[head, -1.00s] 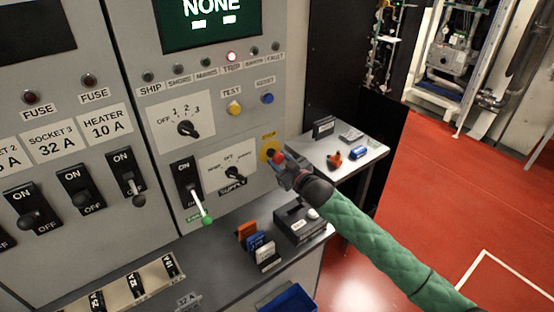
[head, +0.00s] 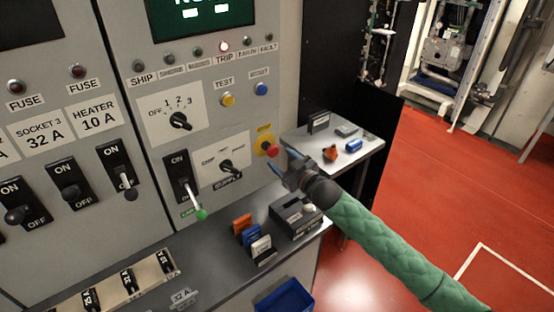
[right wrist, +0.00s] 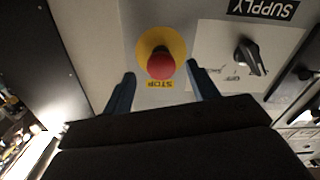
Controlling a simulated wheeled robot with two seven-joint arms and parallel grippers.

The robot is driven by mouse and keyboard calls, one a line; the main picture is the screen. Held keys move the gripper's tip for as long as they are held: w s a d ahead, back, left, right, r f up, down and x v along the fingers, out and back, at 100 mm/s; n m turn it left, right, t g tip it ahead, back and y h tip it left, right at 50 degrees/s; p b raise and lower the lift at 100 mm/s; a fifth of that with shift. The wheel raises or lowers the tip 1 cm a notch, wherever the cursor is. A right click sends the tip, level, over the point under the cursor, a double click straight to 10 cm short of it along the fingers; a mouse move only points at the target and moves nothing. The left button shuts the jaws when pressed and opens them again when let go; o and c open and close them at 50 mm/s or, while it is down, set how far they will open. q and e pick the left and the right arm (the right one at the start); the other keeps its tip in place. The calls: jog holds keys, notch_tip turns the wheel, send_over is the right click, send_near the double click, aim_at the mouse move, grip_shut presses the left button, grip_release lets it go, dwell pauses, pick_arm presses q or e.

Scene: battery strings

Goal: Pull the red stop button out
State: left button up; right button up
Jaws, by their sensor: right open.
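The red stop button (head: 272,150) sits on a round yellow plate (head: 262,141) at the lower right of the grey panel, under a STOP label. It also shows in the right wrist view (right wrist: 160,65), upside down, with its yellow plate (right wrist: 148,40) around it. My right gripper (head: 279,160) is open in front of the button and a little to its right. In the right wrist view its two blue fingers (right wrist: 162,88) stand apart, one on each side below the button, with nothing between them. The button is apart from the fingers. My left gripper is out of view.
A black supply knob (head: 227,166) and a green-tipped lever (head: 187,180) are left of the button. Below, a shelf holds coloured fuse blocks (head: 250,236) and a dark box (head: 295,216). A side table (head: 360,154) with small parts stands behind the gripper.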

jog(key=shift+v, duration=0.75)
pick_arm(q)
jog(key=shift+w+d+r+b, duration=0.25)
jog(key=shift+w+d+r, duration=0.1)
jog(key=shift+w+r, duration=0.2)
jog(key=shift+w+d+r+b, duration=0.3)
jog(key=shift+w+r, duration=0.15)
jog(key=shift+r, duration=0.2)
pick_arm(e)
jog(key=shift+v, duration=1.05)
